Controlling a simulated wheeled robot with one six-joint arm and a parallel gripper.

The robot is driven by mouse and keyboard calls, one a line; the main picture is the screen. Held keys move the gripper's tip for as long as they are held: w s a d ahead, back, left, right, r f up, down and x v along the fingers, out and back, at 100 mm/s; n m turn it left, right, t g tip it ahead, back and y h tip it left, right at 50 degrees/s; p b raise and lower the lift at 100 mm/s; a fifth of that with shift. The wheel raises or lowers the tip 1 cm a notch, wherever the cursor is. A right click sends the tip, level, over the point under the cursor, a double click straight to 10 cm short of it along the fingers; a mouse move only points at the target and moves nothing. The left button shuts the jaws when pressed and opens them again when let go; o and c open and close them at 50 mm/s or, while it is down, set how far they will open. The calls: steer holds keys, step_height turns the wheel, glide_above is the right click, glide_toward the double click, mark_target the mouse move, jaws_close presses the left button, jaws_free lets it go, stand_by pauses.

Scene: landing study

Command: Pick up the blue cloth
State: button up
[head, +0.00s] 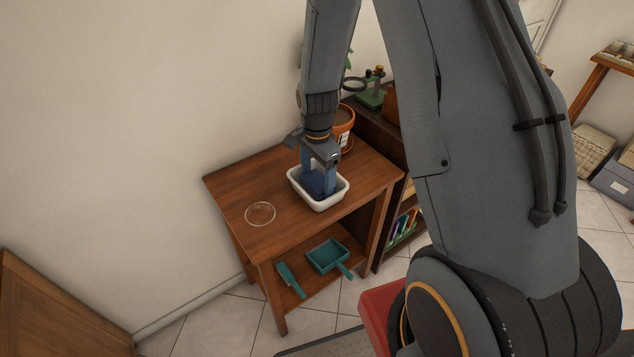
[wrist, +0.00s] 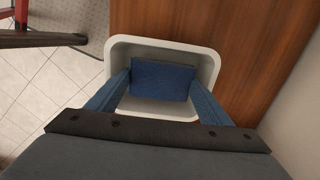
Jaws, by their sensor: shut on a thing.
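The blue cloth (wrist: 163,78) is a dark blue folded piece inside a white tub (head: 331,201). The tub stands on top of a wooden table and also shows in the wrist view (wrist: 208,68). My gripper (head: 318,187) points down into the tub, with its two blue fingers on either side of the cloth. In the wrist view, my gripper (wrist: 161,84) is shut on the cloth, one finger at its left edge and one at its right. The cloth is still within the tub's walls. In the head view the fingers and tub wall hide most of it.
A clear round dish (head: 260,214) lies on the wooden table (head: 228,183) left of the tub. A potted plant (head: 343,120) stands close behind my gripper. A teal dustpan (head: 328,257) and brush (head: 290,279) are on the lower shelf. A wall borders the table.

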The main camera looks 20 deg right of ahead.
mark_target(317, 181)
steer(key=shift+r+b, duration=0.7)
steer(key=shift+r, duration=3.6)
steer(key=o, duration=0.5)
steer(key=shift+c, duration=0.2)
steer(key=c, duration=0.6)
steer(key=s+a+f+n+p, duration=0.2)
steer(key=s+a+n, duration=0.15)
steer(key=a, duration=0.45)
steer(key=s+a+f+n+p, duration=0.25)
steer(key=a+n, duration=0.25)
steer(key=a, duration=0.3)
steer(key=shift+n, duration=0.25)
steer(key=shift+s+f+b, duration=0.2)
steer(key=shift+f+b, duration=1.9)
steer(key=shift+f, duration=0.35)
